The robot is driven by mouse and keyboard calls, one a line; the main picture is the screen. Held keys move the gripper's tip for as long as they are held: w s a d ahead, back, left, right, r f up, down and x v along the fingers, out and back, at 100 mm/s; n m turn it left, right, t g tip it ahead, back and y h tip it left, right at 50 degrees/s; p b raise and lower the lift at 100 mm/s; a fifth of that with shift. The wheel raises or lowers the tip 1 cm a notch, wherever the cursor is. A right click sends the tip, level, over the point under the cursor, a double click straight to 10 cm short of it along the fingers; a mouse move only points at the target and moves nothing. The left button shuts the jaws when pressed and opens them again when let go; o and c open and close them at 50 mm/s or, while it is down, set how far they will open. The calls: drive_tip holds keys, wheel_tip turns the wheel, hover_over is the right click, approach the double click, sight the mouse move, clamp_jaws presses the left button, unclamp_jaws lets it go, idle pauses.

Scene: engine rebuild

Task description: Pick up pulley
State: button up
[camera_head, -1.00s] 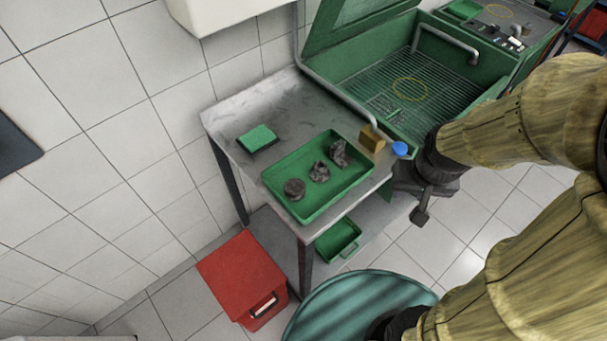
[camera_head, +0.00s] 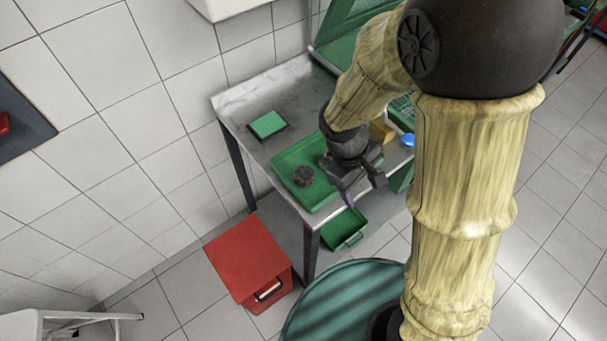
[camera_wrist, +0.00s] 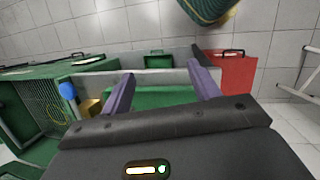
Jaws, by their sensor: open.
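A round, dark grey part (camera_head: 303,176), which looks like the pulley, lies in the left part of a green tray (camera_head: 290,160) on the metal table. My gripper (camera_head: 362,190) is open over the right front part of the tray, to the right of the round part and apart from it. My gripper and arm hide the other dark parts in the tray. In the wrist view, my open fingers (camera_wrist: 161,76) stand apart with the green tray (camera_wrist: 150,97) beyond them. No part shows clearly between them.
A green block (camera_head: 268,124) lies on the table (camera_head: 240,102) at the back left. A yellow-brown block (camera_head: 381,132) and a blue object (camera_head: 408,139) are right of the tray. A red box (camera_head: 246,258) and a lower green bin (camera_head: 344,229) stand below.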

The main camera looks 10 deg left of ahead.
drive_tip(key=s+a+f+n+t+h, duration=0.1)
drive_tip(key=s+a+f+n+t, duration=0.1)
drive_tip(key=a+n+t, duration=0.4)
drive_tip(key=s+a+f+n+t+h+p, duration=0.1)
drive_tip(key=s+a+n+t, duration=0.4)
drive_tip(key=a+n, duration=0.7)
drive_tip(key=a+f+t+h, duration=0.1)
drive_tip(key=a, duration=0.4)
drive_tip(key=shift+a+f+n, duration=0.2)
drive_tip(key=shift+f+n, duration=0.1)
drive_tip(key=shift+f, duration=0.1)
drive_tip(key=p, duration=0.4)
approach(300, 176)
drive_tip(key=w, duration=0.1)
drive_tip(key=w+d+f, duration=0.1)
drive_tip(key=w, duration=0.1)
drive_tip(key=shift+d+f+h, duration=0.2)
drive_tip(key=shift+d+h, duration=0.1)
drive_tip(key=shift+w+d+f, duration=0.15)
drive_tip(key=shift+w+f, duration=0.1)
drive_tip(key=shift+w, duration=0.15)
